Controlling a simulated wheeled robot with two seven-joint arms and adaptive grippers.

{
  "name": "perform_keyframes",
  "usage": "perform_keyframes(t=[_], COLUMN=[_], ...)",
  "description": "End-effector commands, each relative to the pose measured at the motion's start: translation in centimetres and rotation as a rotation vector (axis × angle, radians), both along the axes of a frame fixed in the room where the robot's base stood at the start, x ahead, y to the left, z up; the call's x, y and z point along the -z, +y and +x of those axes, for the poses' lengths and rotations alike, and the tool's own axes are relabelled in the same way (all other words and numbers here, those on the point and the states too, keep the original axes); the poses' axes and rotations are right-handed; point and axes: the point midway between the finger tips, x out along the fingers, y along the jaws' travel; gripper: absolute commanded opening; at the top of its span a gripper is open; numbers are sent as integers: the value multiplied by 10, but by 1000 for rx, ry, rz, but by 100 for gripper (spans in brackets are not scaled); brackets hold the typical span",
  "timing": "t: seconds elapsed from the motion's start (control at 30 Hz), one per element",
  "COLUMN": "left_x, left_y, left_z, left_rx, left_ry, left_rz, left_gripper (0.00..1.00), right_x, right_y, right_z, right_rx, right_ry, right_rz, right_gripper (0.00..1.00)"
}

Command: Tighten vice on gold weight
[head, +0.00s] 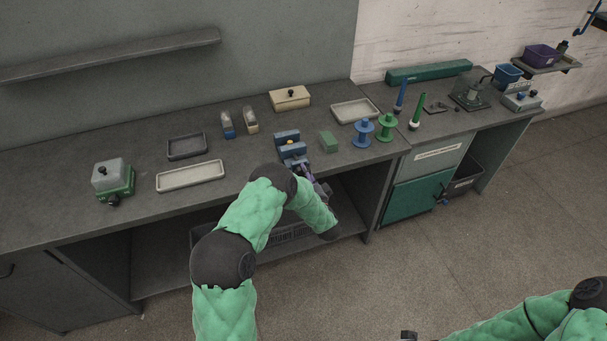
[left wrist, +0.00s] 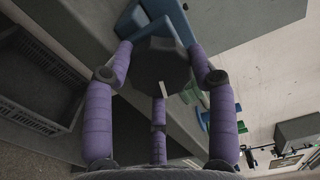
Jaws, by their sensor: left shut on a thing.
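The blue vice (head: 289,146) stands at the front edge of the grey bench, with its blue body also at the top of the left wrist view (left wrist: 165,30). My left gripper (head: 318,188) is at the vice's front side. In the left wrist view its purple fingers (left wrist: 160,72) are shut around a dark round knob (left wrist: 158,66) with a pale mark, the vice's handle. I cannot make out a gold weight between the jaws. My right arm is at the bottom right, and only a dark tip of its gripper (head: 408,335) shows at the picture's edge.
A green block (head: 328,142), blue spool (head: 362,132) and green spool (head: 386,127) stand right of the vice. Trays (head: 190,176) and a green-based box (head: 113,180) are to the left. A dark crate (left wrist: 35,85) is on the shelf below.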

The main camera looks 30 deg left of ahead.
Motion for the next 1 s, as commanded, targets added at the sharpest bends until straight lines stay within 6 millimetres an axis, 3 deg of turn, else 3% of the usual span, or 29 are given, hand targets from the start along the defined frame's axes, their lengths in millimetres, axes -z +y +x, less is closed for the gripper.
perform_keyframes(t=[0.03,0.5,1.0], left_x=[-9,-6,-3], left_y=[-1,-1,-1], left_z=[5,5,5], left_rx=[7,6,8], left_ry=[19,283,366], left_rz=[34,257,324], left_gripper=[24,24,24], right_x=[-4,-16,-19], right_y=[0,0,0], right_z=[0,0,0], right_rx=[0,0,0], right_ry=[0,0,0], right_rz=[0,0,0], right_gripper=[47,47,47])
